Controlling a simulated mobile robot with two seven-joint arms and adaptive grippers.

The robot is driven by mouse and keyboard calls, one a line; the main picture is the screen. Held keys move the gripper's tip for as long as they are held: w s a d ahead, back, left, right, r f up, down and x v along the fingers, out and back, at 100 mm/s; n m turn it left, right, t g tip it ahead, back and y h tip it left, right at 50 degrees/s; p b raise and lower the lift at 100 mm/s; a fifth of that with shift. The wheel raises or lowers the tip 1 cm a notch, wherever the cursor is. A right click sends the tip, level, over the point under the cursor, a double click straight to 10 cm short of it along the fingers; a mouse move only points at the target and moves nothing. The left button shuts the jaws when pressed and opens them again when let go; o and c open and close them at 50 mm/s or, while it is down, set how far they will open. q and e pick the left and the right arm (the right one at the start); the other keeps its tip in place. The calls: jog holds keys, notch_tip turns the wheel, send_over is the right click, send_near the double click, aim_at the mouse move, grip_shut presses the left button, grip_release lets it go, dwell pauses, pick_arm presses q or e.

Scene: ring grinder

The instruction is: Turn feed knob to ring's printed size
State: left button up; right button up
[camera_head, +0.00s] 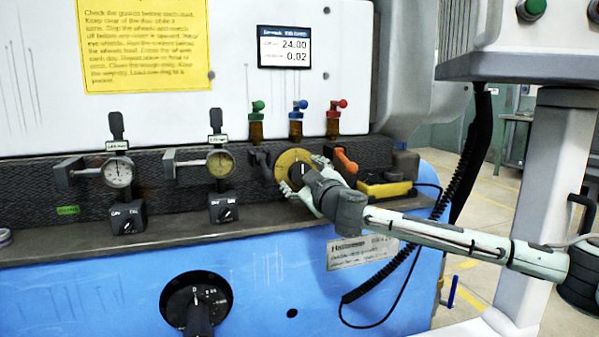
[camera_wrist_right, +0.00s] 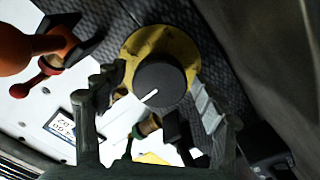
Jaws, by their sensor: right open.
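A black knob on a yellow dial (camera_head: 289,159) sits on the dark ledge of the machine. My right gripper (camera_head: 302,175) is open in front of it, with one finger on each side of the knob. In the right wrist view, the black knob (camera_wrist_right: 160,84) with a white pointer line stands between the open fingers of the gripper (camera_wrist_right: 157,92). I cannot tell whether the fingers touch it. The display (camera_head: 284,46) reads 24.00 and 0.02. I cannot make out a printed ring size. My left gripper is out of view.
Left along the ledge are two dial gauges (camera_head: 118,172) (camera_head: 220,163) with small switches below. An orange lever (camera_head: 345,160) and a yellow-black box (camera_head: 384,188) are close right of the dial. Several coloured valves (camera_head: 296,120) stand above. A larger black knob (camera_head: 198,318) is on the blue front.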

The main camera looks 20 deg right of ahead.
jog(key=shift+w, duration=0.75)
jog(key=c, duration=1.2)
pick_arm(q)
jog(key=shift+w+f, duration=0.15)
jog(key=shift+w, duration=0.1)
pick_arm(e)
jog(key=shift+o, duration=0.2)
jog(key=shift+f, duration=0.1)
